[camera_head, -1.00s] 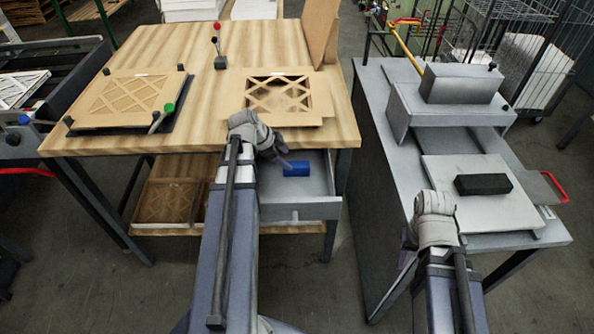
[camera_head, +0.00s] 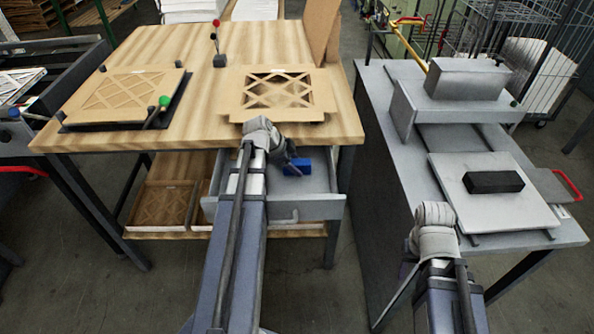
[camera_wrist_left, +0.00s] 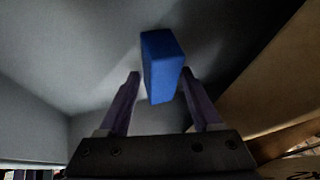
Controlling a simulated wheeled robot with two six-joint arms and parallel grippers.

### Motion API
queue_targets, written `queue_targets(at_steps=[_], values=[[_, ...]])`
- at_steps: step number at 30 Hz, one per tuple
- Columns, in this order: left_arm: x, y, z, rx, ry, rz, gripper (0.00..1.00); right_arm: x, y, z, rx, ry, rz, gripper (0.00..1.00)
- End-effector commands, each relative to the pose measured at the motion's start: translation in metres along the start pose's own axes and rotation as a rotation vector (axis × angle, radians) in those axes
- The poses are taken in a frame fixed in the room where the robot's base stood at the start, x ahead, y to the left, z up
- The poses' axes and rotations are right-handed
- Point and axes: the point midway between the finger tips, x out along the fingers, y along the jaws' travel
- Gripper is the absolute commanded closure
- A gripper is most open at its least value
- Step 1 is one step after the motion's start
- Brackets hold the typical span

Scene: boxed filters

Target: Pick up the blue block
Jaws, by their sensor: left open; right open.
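The blue block (camera_head: 297,167) lies in the open grey drawer (camera_head: 318,206) under the wooden table. In the left wrist view the blue block (camera_wrist_left: 161,66) sits just beyond the fingertips, roughly centred between them. My left gripper (camera_wrist_left: 160,84) is open and empty. In the head view my left gripper (camera_head: 291,168) reaches over the drawer from the left, close beside the block, and its wrist hides part of the drawer. My right arm's wrist (camera_head: 433,228) shows in front of the grey bench; its fingers are largely hidden.
The wooden table (camera_head: 205,100) overhangs the back of the drawer. A cardboard-framed filter (camera_head: 278,92) lies on its front edge. On the right, the grey bench (camera_head: 385,110) carries a black block (camera_head: 493,181) on a pale plate (camera_head: 470,215). Filters (camera_head: 165,205) lie on the lower shelf.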

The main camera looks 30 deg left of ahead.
Motion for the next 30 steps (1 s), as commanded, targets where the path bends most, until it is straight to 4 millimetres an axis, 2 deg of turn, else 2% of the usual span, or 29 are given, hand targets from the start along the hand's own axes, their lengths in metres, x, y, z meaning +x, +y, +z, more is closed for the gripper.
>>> queue_targets(at_steps=[3,20,30], values=[[-0.0011,-0.0001,-0.0004,0.0,0.0,0.0,0.37,-0.0011,0.0001,0.0001,0.0,0.0,0.0,0.5],[-0.001,0.0001,-0.0002,0.0,-0.001,0.0,1.0,-0.0009,0.0001,0.0001,0.0,0.0,0.0,0.5],[-0.0009,0.0001,-0.0001,0.0,-0.001,0.0,1.0,-0.0009,0.0001,0.0001,0.0,0.0,0.0,0.5]])
